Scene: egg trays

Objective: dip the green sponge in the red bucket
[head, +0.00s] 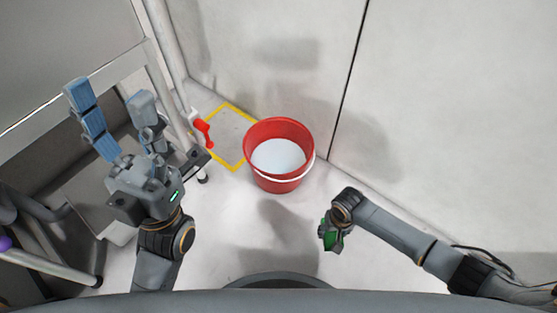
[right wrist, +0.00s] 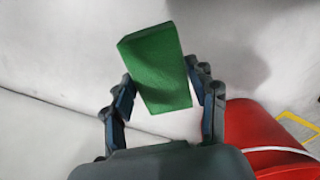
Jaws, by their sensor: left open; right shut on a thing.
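The red bucket (head: 264,133) stands upright on the floor near the wall, with a pale surface inside. Its red side also shows at the lower right of the right wrist view (right wrist: 255,125). My right gripper (head: 333,236) is shut on the green sponge (head: 328,238), to the right of and nearer than the bucket. In the right wrist view the sponge (right wrist: 158,68) is a tilted block between the two fingers, apart from the bucket. My left gripper (head: 112,120) is open and empty, to the left of the bucket.
A yellow outline (head: 233,165) marks the floor beside the bucket. A red-handled thing (head: 203,131) is near it, by a metal frame (head: 160,70) on the left. Bare floor (head: 240,225) lies in front of the bucket; the wall (head: 460,110) is behind.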

